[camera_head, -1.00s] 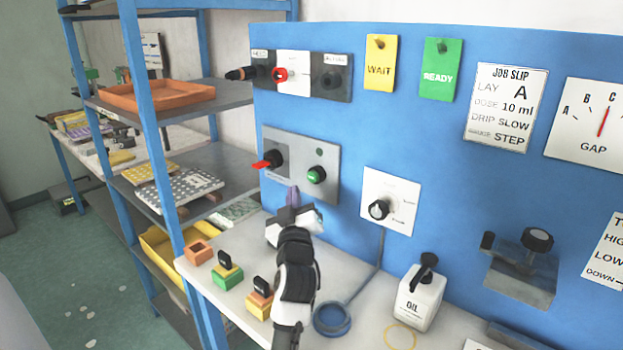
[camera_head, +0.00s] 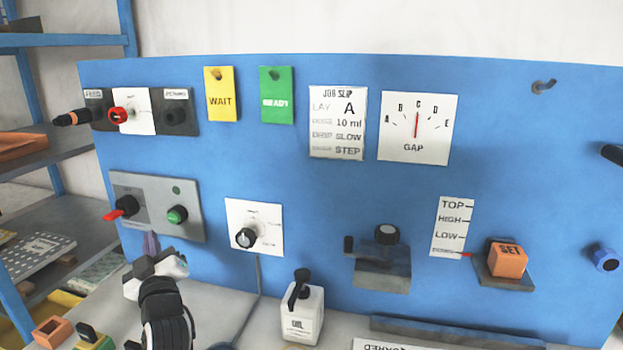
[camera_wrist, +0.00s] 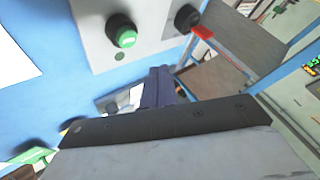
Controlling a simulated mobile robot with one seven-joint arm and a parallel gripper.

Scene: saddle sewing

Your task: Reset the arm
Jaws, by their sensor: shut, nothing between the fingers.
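My gripper (camera_head: 151,245) is at the lower left of the head view, in front of the blue panel (camera_head: 330,220). Its fingers are together with nothing between them. They point up, below the grey switch plate with a red-handled switch (camera_head: 122,207) and a green button (camera_head: 177,214). In the wrist view the dark fingers (camera_wrist: 157,88) show in the middle, with the green button (camera_wrist: 126,38) above them. The fingers appear apart from the plate. My arm covers part of the bench below.
A white oil bottle (camera_head: 302,312) stands on the bench right of my arm. A knob on a white plate (camera_head: 246,237), a dark bracket (camera_head: 383,270) and an orange SET block (camera_head: 507,260) are on the panel. A blue-framed shelf (camera_head: 62,150) stands at the left.

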